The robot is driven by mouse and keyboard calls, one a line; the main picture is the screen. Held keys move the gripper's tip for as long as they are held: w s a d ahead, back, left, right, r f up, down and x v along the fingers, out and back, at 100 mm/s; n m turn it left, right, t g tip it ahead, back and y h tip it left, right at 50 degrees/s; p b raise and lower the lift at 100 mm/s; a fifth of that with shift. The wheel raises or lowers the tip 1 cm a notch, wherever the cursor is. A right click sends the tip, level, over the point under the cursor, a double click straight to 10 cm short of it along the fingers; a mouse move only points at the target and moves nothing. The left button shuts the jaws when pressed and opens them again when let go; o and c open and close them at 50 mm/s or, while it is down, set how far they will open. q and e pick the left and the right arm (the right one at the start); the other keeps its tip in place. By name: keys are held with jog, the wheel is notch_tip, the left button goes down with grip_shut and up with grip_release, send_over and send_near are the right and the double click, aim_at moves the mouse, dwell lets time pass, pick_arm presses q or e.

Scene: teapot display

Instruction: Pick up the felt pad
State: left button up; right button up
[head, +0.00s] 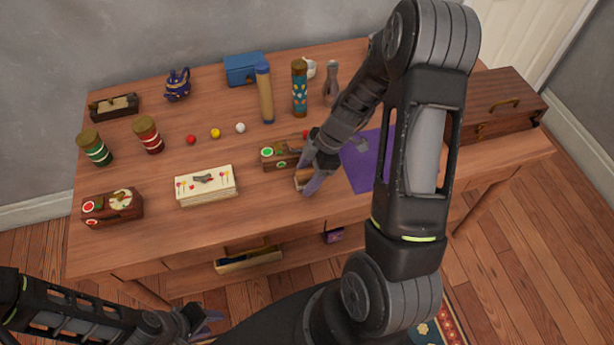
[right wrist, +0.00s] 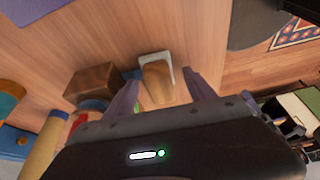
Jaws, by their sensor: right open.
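A small block with a tan wooden top and a whitish base, which looks like the felt pad (right wrist: 155,68), lies on the table near its front edge. It also shows, partly hidden by my gripper, in the head view (head: 301,181). My right gripper (right wrist: 161,80) is open above the pad, with one purple finger toward each side of it. I cannot tell whether the fingers touch it. In the head view the right gripper (head: 314,176) is low over the table. My left gripper (head: 207,322) is low in front of the table, away from the pad; its jaw opening is unclear.
A small wooden box with a green dot (head: 275,156) stands close behind the pad. A purple mat (head: 364,165) lies to its right, and a cream box (head: 206,186) to its left. Tall cylinders (head: 265,97) stand behind.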

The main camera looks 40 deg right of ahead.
aim_at(307, 173)
grip_shut()
dwell(0.7)
jog(key=shift+r, duration=0.15)
notch_tip(307, 173, up, 10)
jog(key=shift+f+b, duration=0.1)
jog(key=shift+b, duration=0.3)
dwell(0.5)
